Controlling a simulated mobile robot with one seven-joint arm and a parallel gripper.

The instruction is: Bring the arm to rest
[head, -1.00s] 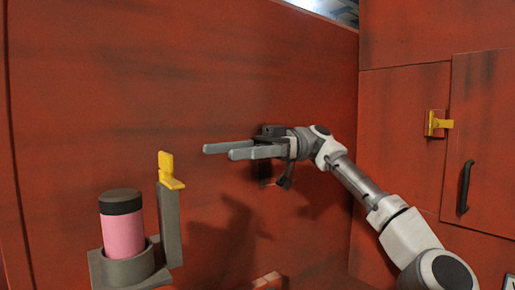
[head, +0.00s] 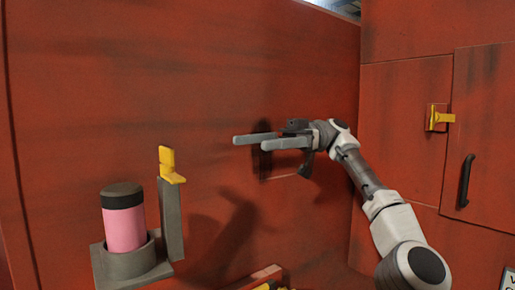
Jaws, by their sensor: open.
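My gripper (head: 250,142) is open and empty in the head view. Its two grey fingers point left, in front of the red wall and apart from the other objects. My arm comes up from the lower right and bends to the left at the wrist. A pink canister (head: 124,219) with a dark cap stands upright in a grey holder (head: 131,266) at the lower left. A yellow latch (head: 170,165) sits on top of the grey post (head: 171,218) beside the canister, left of my fingertips.
A red wall (head: 90,90) fills the back. At the right, a red cabinet door (head: 490,120) has a black handle (head: 466,181) and a yellow latch beside it (head: 437,117). A red ledge (head: 262,277) with something yellow shows at the bottom edge.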

